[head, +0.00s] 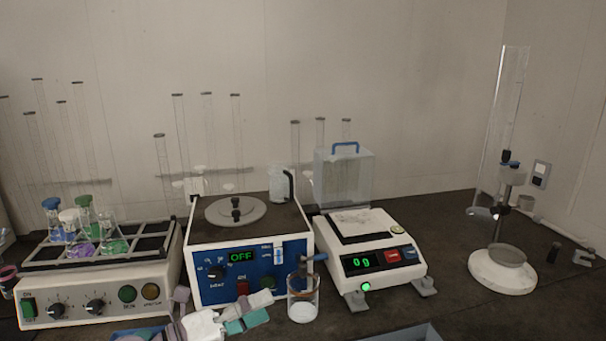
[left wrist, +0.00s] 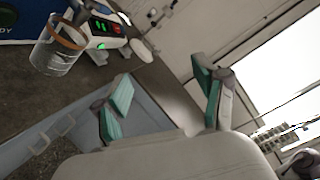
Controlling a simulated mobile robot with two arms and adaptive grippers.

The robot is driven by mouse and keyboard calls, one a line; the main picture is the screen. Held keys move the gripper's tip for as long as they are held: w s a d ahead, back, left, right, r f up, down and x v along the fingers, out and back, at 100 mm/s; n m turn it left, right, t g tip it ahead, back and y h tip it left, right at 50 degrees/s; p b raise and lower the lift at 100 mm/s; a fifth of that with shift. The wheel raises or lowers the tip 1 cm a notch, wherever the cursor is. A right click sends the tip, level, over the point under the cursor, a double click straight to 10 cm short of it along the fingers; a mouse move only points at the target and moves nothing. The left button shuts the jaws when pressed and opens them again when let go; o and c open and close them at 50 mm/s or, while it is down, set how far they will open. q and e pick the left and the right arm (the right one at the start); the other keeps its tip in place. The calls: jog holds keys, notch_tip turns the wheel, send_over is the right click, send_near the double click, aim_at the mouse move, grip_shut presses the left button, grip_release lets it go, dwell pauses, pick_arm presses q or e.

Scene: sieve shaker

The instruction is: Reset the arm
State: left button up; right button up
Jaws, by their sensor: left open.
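My left gripper (head: 262,308) is low at the front of the bench in the head view, just left of a clear glass beaker (head: 302,304). Its teal-padded fingers stand apart with nothing between them, as the left wrist view also shows (left wrist: 163,88). The beaker shows at the upper left of the left wrist view (left wrist: 57,52), outside the fingers. It stands upright on the bench in front of the blue-fronted device (head: 222,277), whose display reads OFF. My right gripper is in neither view.
A shaker with colored flasks (head: 100,277) stands left. A balance (head: 378,262) reading 0 g stands right of the blue-fronted device, and a stand with a tall clear tube (head: 505,270) is farther right. A blue-grey tray (head: 405,333) lies at the front edge.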

pick_arm(q)
jog(key=a+n+t+y, duration=0.7)
jog(key=n+t+y, duration=0.3)
jog(key=n, duration=0.8)
jog(key=s+a+f+n+g+y, duration=0.3)
jog(key=a+f+n+y, duration=0.1)
jog(key=f+n, duration=0.25)
jog(key=s+a+f+n+g+y, duration=0.3)
jog(key=s+a+f+n, duration=0.15)
jog(key=f, duration=0.35)
jog(key=s+d+f+n+g+h, duration=0.1)
jog(key=s+f+n+g, duration=0.1)
jog(key=s+f+g, duration=0.6)
jog(key=s+d+f+n+g+h, duration=0.15)
jog(key=s+f, duration=0.25)
jog(key=s, duration=0.8)
notch_tip(320, 180, down, 25)
jog(key=g+y, duration=0.1)
jog(key=g, duration=0.1)
jog(key=s+a+f+p, duration=0.1)
jog(key=s+a+f, duration=0.1)
jog(key=s+f, duration=1.3)
jog(key=shift+s+a+f+g, duration=0.3)
jog(key=shift+s+g, duration=0.15)
jog(key=shift+s, duration=0.65)
